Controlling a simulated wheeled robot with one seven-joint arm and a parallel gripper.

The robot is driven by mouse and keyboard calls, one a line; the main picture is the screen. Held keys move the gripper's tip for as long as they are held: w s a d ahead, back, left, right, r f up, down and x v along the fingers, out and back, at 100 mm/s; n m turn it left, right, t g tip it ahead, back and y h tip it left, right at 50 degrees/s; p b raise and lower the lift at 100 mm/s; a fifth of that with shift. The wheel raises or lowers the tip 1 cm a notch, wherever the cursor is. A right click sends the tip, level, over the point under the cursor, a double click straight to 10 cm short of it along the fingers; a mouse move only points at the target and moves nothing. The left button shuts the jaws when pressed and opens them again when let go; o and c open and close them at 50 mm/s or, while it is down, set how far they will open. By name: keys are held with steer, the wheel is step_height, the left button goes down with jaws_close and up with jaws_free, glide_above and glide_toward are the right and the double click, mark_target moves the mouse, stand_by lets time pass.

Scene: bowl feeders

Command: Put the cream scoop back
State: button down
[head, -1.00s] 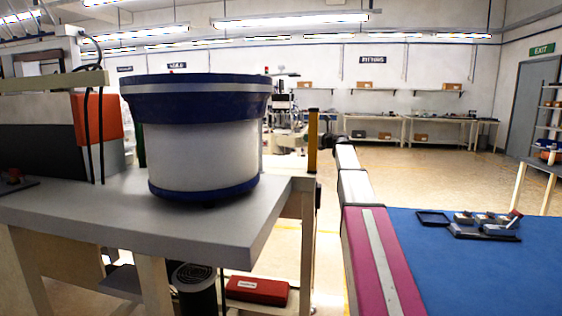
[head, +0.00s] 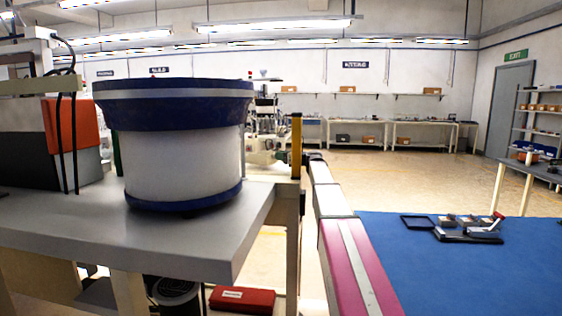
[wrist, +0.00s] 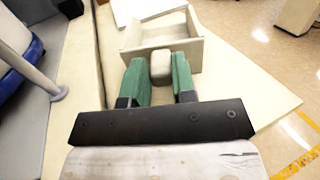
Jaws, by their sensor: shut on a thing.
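The cream scoop (wrist: 194,52), a pale open pan with low walls and a stubby handle, shows at the top middle of the wrist view. My gripper (wrist: 159,68) has green fingers on either side of the scoop's handle and is shut on it. The fingers hide the sides of the handle. The scoop is over or on a pale cream surface (wrist: 245,88); I cannot tell whether it touches. Neither scoop nor gripper shows in the head view.
A blue and white bowl feeder (head: 180,160) stands on a grey bench (head: 225,235) at left. A blue mat (head: 460,275) lies at right, with a stapler-like tool (head: 470,236). A red box (head: 242,299) is below the bench. Open floor (head: 375,175) lies beyond.

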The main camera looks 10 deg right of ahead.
steer(key=shift+f, duration=0.95)
steer(key=c, duration=0.9)
jaws_free()
steer(key=shift+f, duration=0.1)
steer(key=v, duration=1.2)
